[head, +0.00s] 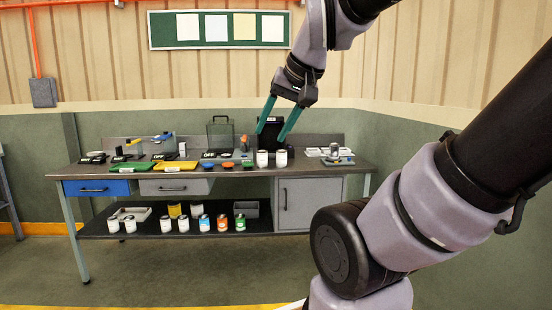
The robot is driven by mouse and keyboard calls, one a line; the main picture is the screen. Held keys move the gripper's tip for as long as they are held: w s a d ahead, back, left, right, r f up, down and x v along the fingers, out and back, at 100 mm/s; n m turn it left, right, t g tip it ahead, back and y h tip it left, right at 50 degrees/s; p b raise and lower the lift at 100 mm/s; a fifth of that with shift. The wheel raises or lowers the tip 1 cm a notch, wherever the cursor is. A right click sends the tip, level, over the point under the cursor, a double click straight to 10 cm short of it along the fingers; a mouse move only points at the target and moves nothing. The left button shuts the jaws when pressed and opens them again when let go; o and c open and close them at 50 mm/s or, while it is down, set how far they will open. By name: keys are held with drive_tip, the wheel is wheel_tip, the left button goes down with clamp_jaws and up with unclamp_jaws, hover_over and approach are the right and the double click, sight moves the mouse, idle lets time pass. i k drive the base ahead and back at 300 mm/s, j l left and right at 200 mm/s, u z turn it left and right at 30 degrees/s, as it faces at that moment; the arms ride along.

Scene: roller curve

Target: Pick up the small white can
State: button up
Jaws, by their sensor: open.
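Two small white cans, a left one (262,158) and a right one (281,158), stand upright side by side on the bench top, right of centre. More white cans stand on the lower shelf: a pair at the left (122,225) and another pair near the middle (175,225). I cannot tell which single can the task means. My gripper (270,136) has its two teal fingers spread and pointing down, with nothing between them. In the picture its tips are just above the two cans on the bench top. The depth between tips and cans is unclear.
The workbench (235,179) also holds a green tray (130,168), a yellow tray (176,166), small bowls (228,166) and a dark box behind my fingers. A white tray (330,152) is at the right. Coloured cans (222,223) share the lower shelf.

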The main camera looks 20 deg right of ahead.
sight(281, 155)
drive_tip(key=i+l, duration=0.35)
drive_tip(key=i, duration=0.15)
drive_tip(key=i+l, duration=0.35)
drive_tip(key=i, duration=0.15)
drive_tip(key=i+l, duration=0.35)
drive_tip(key=i+l+z, duration=0.1)
drive_tip(key=i+l, duration=0.25)
drive_tip(key=i, duration=0.25)
drive_tip(key=i+l, duration=0.35)
drive_tip(key=i, duration=0.15)
drive_tip(key=i+l, duration=0.3)
drive_tip(key=i, duration=0.2)
